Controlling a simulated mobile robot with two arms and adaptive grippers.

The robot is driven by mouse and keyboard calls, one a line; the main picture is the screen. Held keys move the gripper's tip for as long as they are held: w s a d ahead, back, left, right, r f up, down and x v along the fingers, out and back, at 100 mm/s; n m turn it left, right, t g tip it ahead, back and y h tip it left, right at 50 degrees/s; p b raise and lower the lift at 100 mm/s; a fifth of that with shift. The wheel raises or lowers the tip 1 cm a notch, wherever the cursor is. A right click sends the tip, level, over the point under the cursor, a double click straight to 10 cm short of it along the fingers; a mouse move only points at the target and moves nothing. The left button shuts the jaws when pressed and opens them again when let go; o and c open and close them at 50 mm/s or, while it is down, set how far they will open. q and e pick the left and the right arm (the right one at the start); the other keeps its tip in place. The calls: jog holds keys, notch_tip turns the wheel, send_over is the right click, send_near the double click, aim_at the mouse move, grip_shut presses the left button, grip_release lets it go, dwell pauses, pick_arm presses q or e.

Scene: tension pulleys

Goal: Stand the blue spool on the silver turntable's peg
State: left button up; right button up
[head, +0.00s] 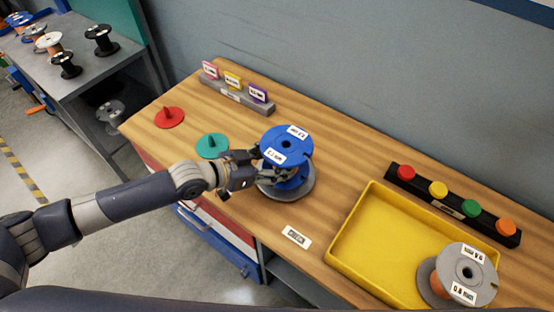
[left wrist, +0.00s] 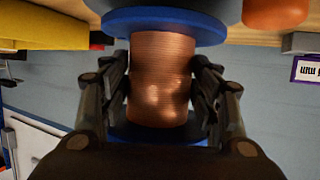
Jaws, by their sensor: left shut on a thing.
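The blue spool (head: 287,143), wound with copper wire, is upright over the silver turntable (head: 303,191) on the wooden bench. My left gripper (head: 262,168) reaches in from the left and is shut on the spool's wound middle, between the two flanges. In the left wrist view the copper winding (left wrist: 160,75) sits between my two fingers, with a blue flange on either side. The turntable's peg is hidden by the spool. I cannot tell whether the lower flange touches the turntable or hangs just above it. My right gripper is not in view.
A red turntable (head: 168,118) and a teal turntable (head: 212,146), each with a peg, are bare to the left. A yellow tray (head: 342,255) at right holds a grey spool (head: 466,269). A button bar (head: 450,207) and a label rack (head: 236,95) stand along the back.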

pick_arm(q)
jog(key=shift+f+b, duration=0.8)
jog(key=shift+s+f, duration=0.2)
jog(key=shift+f, duration=0.15)
dwell(0.4)
jog(key=o, duration=1.7)
jog(key=shift+c, duration=0.2)
jog(key=shift+w+r, duration=0.1)
